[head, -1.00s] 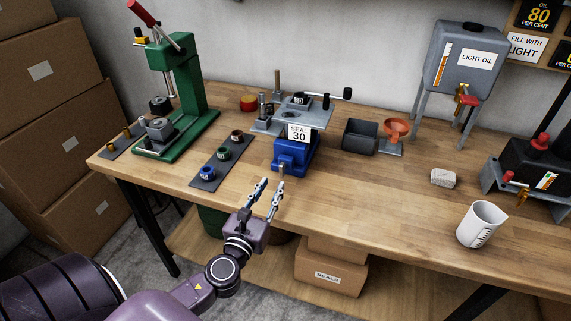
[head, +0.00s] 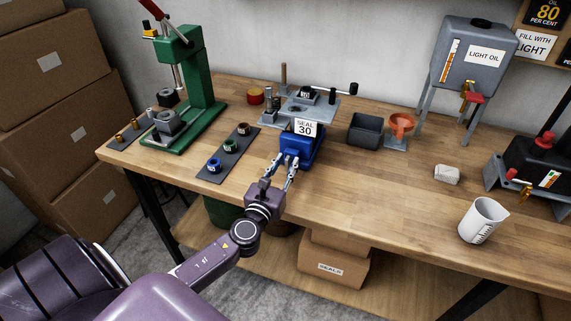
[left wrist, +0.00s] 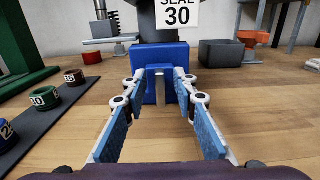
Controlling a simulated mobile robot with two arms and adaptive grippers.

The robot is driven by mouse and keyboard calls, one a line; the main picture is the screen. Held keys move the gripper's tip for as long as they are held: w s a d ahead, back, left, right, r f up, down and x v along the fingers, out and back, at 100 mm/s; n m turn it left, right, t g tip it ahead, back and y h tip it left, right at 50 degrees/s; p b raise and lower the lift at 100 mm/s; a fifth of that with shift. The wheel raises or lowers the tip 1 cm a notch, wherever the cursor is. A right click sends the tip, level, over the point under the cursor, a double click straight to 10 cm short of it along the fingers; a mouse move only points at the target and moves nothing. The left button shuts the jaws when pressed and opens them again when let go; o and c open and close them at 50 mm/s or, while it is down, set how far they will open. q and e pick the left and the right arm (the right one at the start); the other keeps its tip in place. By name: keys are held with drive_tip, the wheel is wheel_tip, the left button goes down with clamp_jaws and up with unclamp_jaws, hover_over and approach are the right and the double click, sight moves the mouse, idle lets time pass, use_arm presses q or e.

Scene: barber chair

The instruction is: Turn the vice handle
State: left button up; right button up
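The blue vice (head: 301,149) stands near the front of the bench, with a "SEAL 30" card (head: 305,128) above it. It also shows in the left wrist view (left wrist: 164,56). Its small grey handle (left wrist: 160,97) hangs upright on the vice's front face, between my fingers. My left gripper (head: 287,162) is open, its two blue-padded fingers reaching to the vice front on either side of the handle. In the left wrist view the fingers (left wrist: 161,88) are clearly spread, with gaps to the handle. My right gripper is not in view.
Left of the vice lies a dark strip (head: 229,153) with several coloured rings, then a green press (head: 189,100). To the right stand a dark bin (head: 364,131), an orange funnel (head: 400,124) and a white jug (head: 482,220).

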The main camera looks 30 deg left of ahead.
use_arm(q)
clamp_jaws()
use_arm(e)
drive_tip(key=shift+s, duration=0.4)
use_arm(q)
drive_tip(key=shift+n, duration=0.3)
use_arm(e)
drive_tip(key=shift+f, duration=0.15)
use_arm(q)
drive_tip(key=n+b, duration=0.1)
drive_tip(key=n, duration=0.2)
drive_tip(key=shift+a+f+b, duration=0.1)
drive_tip(key=shift+a+b, duration=0.1)
drive_tip(key=shift+b, duration=0.2)
drive_tip(key=n, duration=0.2)
drive_tip(key=n+b, duration=0.1)
drive_tip(key=shift+s+a+f+n, duration=0.1)
drive_tip(key=shift+a+n, duration=0.05)
drive_tip(key=shift+n, duration=0.25)
drive_tip(key=n, duration=0.2)
drive_tip(key=n+b, duration=0.1)
drive_tip(key=n, duration=0.1)
drive_tip(key=shift+a+f+n, duration=0.1)
drive_tip(key=shift+a+n, duration=0.1)
drive_tip(key=shift+n, duration=0.1)
drive_tip(key=n, duration=0.5)
drive_tip(key=shift+f, duration=0.2)
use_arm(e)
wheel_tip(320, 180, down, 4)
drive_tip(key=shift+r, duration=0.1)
